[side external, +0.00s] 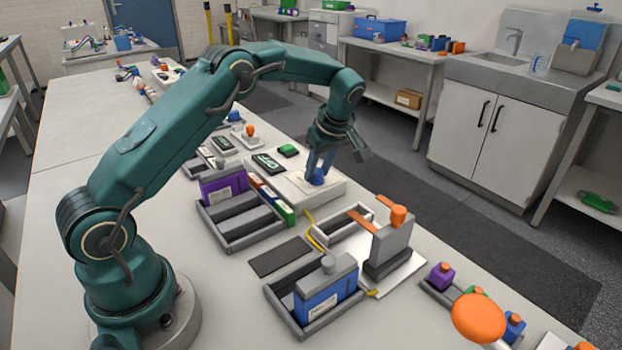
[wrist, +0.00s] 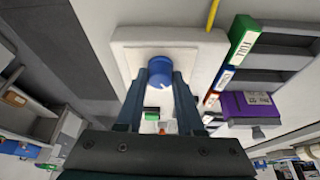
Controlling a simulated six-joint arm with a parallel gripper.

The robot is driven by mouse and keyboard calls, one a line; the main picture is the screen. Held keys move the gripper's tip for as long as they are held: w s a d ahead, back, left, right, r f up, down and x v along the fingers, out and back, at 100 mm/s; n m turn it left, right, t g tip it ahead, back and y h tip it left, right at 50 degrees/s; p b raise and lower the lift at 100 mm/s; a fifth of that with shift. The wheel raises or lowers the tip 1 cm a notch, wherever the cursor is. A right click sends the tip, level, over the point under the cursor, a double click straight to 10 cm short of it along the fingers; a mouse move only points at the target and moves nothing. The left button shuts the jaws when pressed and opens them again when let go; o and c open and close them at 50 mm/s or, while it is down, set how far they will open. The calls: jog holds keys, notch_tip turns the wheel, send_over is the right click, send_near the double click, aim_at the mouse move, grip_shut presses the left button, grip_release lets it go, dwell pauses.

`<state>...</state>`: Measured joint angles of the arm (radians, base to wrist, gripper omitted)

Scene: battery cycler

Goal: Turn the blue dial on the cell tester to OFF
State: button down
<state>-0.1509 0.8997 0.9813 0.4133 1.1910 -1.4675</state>
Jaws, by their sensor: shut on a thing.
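The cell tester is a low white box (side external: 292,192) on the bench, and its pale top also shows in the wrist view (wrist: 127,58). The round blue dial (side external: 318,181) sits on its top; in the wrist view the dial (wrist: 160,68) is between my fingertips, with a small pale mark on its lower right side. My gripper (side external: 320,168) points down, its two fingers (wrist: 162,80) shut on the dial's sides.
A grey tray (side external: 238,238) with a purple battery (side external: 222,187) and coloured label blocks, including a green FULL one (wrist: 243,40), stands beside the tester. A blue battery (side external: 326,295) and an orange-knobbed grey fixture (side external: 390,245) are nearer. A yellow cable (wrist: 212,14) runs close to the tester.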

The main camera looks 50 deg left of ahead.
aim_at(318, 171)
jog(key=shift+n, duration=0.6)
jog(key=c, duration=0.5)
grip_release()
jog(key=shift+c, duration=0.2)
jog(key=shift+v, duration=2.55)
jog(key=shift+w+r, duration=0.1)
jog(key=shift+w, duration=0.1)
